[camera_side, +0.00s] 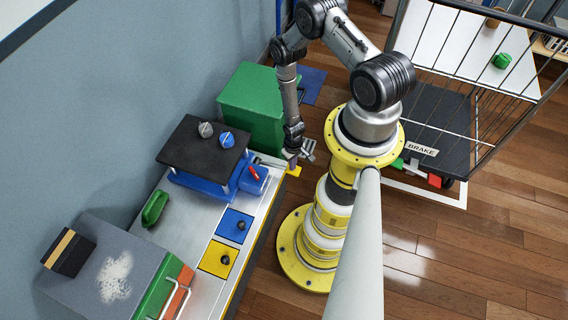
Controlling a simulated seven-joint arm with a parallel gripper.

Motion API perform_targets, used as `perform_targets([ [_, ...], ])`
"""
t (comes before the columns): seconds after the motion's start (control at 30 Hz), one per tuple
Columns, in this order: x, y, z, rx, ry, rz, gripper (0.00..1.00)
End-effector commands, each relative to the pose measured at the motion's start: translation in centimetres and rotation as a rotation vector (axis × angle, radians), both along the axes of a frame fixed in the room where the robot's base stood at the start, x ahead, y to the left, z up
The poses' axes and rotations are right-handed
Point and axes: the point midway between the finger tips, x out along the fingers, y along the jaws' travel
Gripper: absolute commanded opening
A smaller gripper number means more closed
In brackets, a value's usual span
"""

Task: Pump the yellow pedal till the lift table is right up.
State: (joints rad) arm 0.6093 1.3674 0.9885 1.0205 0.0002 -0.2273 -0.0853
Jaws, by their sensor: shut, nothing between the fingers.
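The lift table has a black top (203,146) over a blue base (203,187) and stands on the metal bench at the left. A grey knob-like object and a blue one sit on its top. How high the top is raised is hard to judge from this angle. A small yellow piece, apparently the pedal (294,172), shows at the right of the lift table. My gripper (291,165) points down, shut and empty, right over this yellow piece. Whether it touches the piece cannot be told. The gripper partly hides it.
A green bin (253,101) stands behind my gripper. A red lever (254,173) sits on a blue block beside the lift table. Blue (234,226) and yellow (218,259) squares lie on the bench front. A wire cart (440,125) stands at the right.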

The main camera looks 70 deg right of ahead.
Motion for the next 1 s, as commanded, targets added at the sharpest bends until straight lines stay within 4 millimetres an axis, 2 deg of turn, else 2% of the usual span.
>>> perform_targets([
  [0.03,0.5,-0.3,-0.3,-0.007,-0.011,0.002,0.0],
  [0.8,1.0,-0.7,-5.1,-0.014,-0.021,0.002,0.0],
  [1.0,1.2,-0.8,-4.9,-0.016,-0.023,0.001,0.0],
])
